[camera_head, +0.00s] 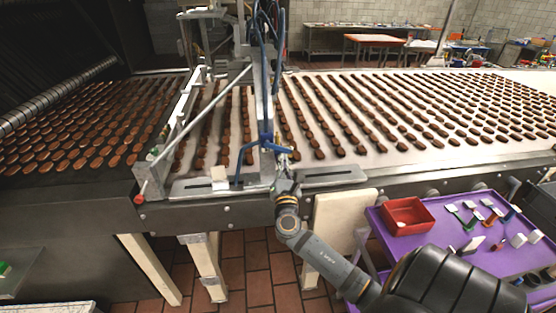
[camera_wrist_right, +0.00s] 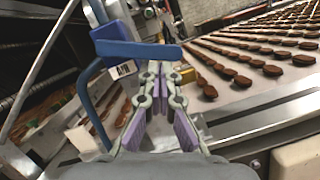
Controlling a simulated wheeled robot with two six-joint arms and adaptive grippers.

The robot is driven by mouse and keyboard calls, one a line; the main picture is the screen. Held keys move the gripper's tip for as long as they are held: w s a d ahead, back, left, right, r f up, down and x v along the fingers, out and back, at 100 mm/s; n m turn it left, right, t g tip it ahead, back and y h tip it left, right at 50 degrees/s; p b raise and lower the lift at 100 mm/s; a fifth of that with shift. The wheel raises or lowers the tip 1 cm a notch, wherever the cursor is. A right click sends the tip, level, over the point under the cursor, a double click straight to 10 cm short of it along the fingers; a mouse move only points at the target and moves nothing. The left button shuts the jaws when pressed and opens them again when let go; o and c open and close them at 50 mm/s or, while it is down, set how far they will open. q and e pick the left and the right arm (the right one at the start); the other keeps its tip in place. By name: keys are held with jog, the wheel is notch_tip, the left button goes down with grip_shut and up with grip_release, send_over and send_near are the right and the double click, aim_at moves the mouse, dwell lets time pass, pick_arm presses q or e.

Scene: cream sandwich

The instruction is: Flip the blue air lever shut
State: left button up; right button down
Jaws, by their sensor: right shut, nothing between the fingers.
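The blue air lever (camera_head: 268,140) is on the metal frame that spans the conveyor. In the right wrist view the flat blue lever (camera_wrist_right: 138,50) lies roughly crosswise, just beyond my fingertips. My right gripper (camera_head: 283,158) is at the conveyor's near edge, just below and right of the lever. In the wrist view the right gripper (camera_wrist_right: 160,70) is shut and empty, its tips close under the lever. I cannot tell whether they touch it. My left gripper is not in view.
A bent blue tube (camera_wrist_right: 82,95) runs beside the lever. Rows of brown biscuits (camera_head: 370,110) cover the conveyor on both sides of the frame. A purple cart (camera_head: 440,250) with a red tray (camera_head: 407,230) and several small tools stands at the right.

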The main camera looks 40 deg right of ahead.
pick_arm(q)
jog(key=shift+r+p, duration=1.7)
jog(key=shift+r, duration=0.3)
pick_arm(e)
jog(key=shift+s+d+r+n+t+y, duration=0.15)
jog(key=shift+d+r+n+t+y, duration=0.2)
jog(key=shift+n, duration=0.6)
jog(key=shift+s+d+r+n+t+y, duration=0.15)
jog(key=shift+r+n, duration=0.25)
jog(key=shift+n, duration=0.6)
jog(key=shift+s+d+r+n+t+y, duration=0.1)
jog(key=shift+d+r+n+t+y, duration=0.2)
jog(key=shift+n, duration=0.65)
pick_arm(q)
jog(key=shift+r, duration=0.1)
pick_arm(e)
jog(key=shift+a+r, duration=0.1)
jog(key=shift+r, duration=0.05)
